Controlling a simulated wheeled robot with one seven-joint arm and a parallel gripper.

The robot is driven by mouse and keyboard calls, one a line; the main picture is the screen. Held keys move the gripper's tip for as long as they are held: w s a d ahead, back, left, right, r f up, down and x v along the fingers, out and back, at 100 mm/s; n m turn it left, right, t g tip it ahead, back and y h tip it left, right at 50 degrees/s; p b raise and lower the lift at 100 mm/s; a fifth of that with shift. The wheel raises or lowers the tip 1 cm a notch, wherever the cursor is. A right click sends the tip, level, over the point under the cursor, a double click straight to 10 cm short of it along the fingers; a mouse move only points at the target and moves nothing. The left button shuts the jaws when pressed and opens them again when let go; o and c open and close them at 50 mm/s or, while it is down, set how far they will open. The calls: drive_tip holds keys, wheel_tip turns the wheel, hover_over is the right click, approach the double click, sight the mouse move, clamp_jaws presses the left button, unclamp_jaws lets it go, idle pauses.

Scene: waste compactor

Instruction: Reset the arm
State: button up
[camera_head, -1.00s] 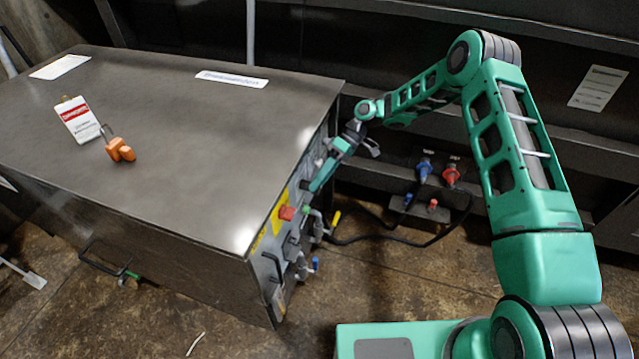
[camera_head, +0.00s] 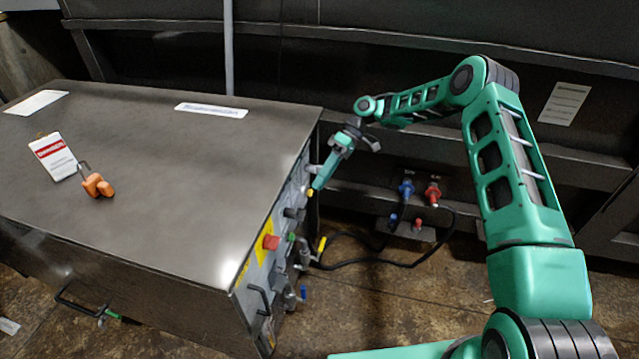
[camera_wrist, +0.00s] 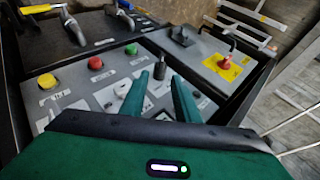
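My arm reaches across from the right in the head view. My gripper (camera_head: 316,184) points down-left at the control panel (camera_head: 262,275) on the cabinet's right side, close to its upper part. In the wrist view, my two green fingers (camera_wrist: 160,78) are apart with nothing held between them. A black switch (camera_wrist: 160,66) shows in the gap beyond the fingertips; I cannot tell whether they touch it. Yellow (camera_wrist: 47,81), red (camera_wrist: 96,63) and green (camera_wrist: 131,49) buttons sit left of the fingers. A red knob on a yellow plate (camera_wrist: 238,72) is to the right.
The dark metal cabinet (camera_head: 170,150) fills the left, with a tag (camera_head: 53,157) and an orange padlock (camera_head: 97,185) on top. Blue (camera_head: 406,189) and red (camera_head: 432,193) connectors and a black cable (camera_head: 400,262) are behind.

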drive_tip(key=s+d+r+m+t+h, duration=0.25)
drive_tip(key=s+d+r+m, duration=0.25)
drive_tip(key=s+d+r, duration=0.45)
drive_tip(key=s+d+r+m+t+h, duration=0.25)
drive_tip(key=s+d+r+m, duration=0.3)
drive_tip(key=d+r, duration=0.6)
drive_tip(key=s+d+m+h, duration=0.1)
drive_tip(key=s+d+m, duration=0.3)
drive_tip(key=s, duration=1)
drive_tip(key=s+d+m+t+h, duration=0.1)
drive_tip(key=s+d+m, duration=0.3)
drive_tip(key=s+d, duration=0.4)
drive_tip(key=s, duration=0.6)
drive_tip(key=shift+d+r, duration=0.35)
drive_tip(key=shift+r, duration=0.05)
